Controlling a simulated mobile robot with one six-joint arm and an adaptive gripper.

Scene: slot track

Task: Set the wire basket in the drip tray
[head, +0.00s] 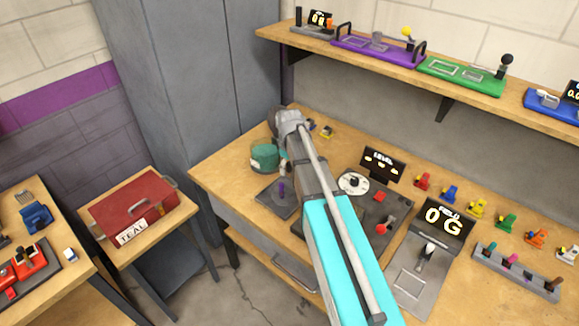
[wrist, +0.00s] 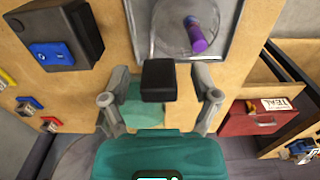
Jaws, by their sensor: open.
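I cannot make out the wire basket or the drip tray with certainty in either view. My gripper (head: 284,164) is over the left part of the main bench, close to the grey plate with the purple knob (head: 281,188). In the wrist view my gripper (wrist: 160,77) has its grey fingers spread apart. A dark block (wrist: 158,80) shows between them; I cannot tell its distance. The purple knob (wrist: 197,38) also shows beyond the fingers.
A red box (head: 132,204) labelled TEAL stands on the small table at left. A red device (head: 25,262) sits on the left table. A shelf (head: 300,38) hangs above, and a grey cabinet (head: 185,80) stands behind.

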